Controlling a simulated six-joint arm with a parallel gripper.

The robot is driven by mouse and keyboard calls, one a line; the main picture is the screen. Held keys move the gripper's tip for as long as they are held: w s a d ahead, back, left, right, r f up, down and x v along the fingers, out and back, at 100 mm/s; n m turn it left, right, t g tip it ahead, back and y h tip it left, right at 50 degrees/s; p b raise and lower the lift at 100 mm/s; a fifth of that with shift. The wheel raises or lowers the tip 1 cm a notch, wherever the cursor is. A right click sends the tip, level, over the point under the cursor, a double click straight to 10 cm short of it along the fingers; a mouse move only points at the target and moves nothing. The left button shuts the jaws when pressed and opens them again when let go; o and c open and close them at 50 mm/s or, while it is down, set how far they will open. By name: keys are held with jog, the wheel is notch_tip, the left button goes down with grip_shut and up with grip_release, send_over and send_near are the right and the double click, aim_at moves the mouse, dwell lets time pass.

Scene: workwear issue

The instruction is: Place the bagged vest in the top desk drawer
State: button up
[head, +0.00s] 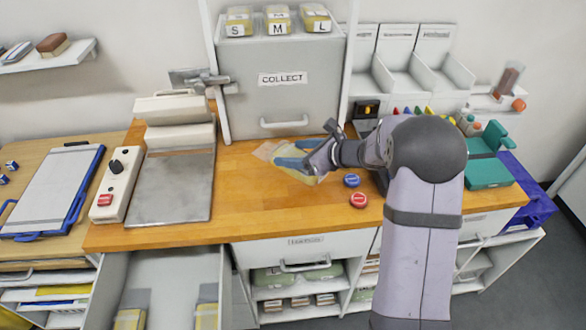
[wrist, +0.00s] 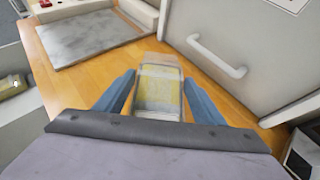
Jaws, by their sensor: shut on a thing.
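The bagged vest (head: 303,177), yellow in a clear bag, is at the wooden desk top in front of the grey COLLECT cabinet. My gripper (head: 301,161) is shut on it. In the wrist view the bag (wrist: 158,88) lies between the two blue fingers of my gripper (wrist: 160,92). I cannot tell whether the bag touches the desk. An open drawer (head: 165,268) shows at the lower left, with yellow packs (head: 130,318) inside. A labelled drawer front (head: 265,252) under the desk's middle looks shut; its label is too small to read.
The COLLECT cabinet (head: 250,100) stands close behind the bag. A sealer-like machine with a metal plate (head: 170,195) and a switch box (head: 117,185) stand to the left. A blue cap (head: 351,180) and a red cap (head: 359,200) lie right of the bag. The desk's front middle is clear.

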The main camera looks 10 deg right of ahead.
jog(key=shift+f+p, duration=0.45)
jog(key=shift+f, duration=2.45)
jog(key=shift+f, duration=0.1)
jog(key=shift+f, duration=0.1)
jog(key=o, duration=1.1)
